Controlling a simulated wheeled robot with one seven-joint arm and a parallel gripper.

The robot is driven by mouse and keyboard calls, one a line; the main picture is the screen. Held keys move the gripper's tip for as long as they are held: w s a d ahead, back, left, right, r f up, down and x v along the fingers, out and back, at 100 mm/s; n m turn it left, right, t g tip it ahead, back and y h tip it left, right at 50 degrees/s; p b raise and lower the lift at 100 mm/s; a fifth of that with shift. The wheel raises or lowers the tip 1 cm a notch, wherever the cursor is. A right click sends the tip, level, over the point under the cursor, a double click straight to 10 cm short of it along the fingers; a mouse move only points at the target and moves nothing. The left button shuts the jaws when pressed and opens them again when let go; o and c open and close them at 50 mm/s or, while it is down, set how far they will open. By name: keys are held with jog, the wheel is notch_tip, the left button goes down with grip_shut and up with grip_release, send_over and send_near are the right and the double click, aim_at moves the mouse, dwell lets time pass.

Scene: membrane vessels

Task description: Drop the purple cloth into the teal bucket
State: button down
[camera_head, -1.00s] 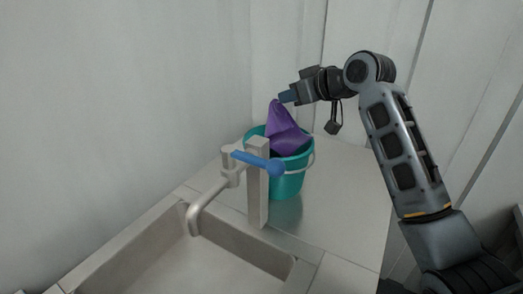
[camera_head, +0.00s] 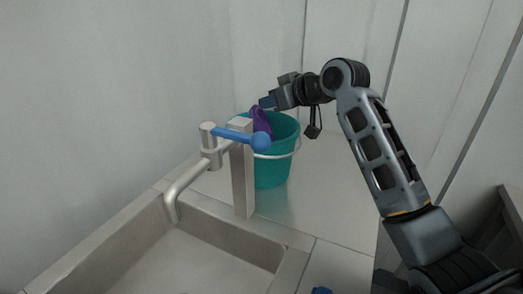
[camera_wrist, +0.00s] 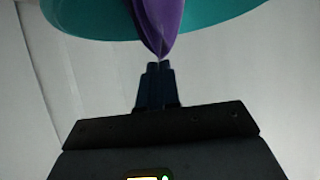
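The purple cloth (camera_head: 260,122) hangs from my gripper (camera_head: 268,102), at the mouth of the teal bucket (camera_head: 272,170). Most of the cloth is down inside the bucket or hidden behind the tap and the bucket's rim. In the wrist view the fingertips (camera_wrist: 158,68) are close together and pinch the end of the cloth (camera_wrist: 158,22). The teal bucket (camera_wrist: 220,22) shows behind the cloth there. The bucket stands upright on the counter behind the tap.
A grey tap (camera_head: 242,180) with a blue lever (camera_head: 238,135) stands in front of the bucket, close to it. A sink basin (camera_head: 190,262) is at the front left. The counter (camera_head: 330,200) right of the bucket is clear. A small blue thing (camera_head: 321,291) shows at the bottom edge.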

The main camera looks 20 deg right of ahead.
jog(key=c, duration=1.8)
grip_release()
jog(key=o, duration=0.5)
jog(key=shift+o, duration=0.5)
jog(key=o, duration=0.5)
jog(key=shift+o, duration=0.5)
jog(key=o, duration=0.6)
jog(key=shift+r, duration=0.1)
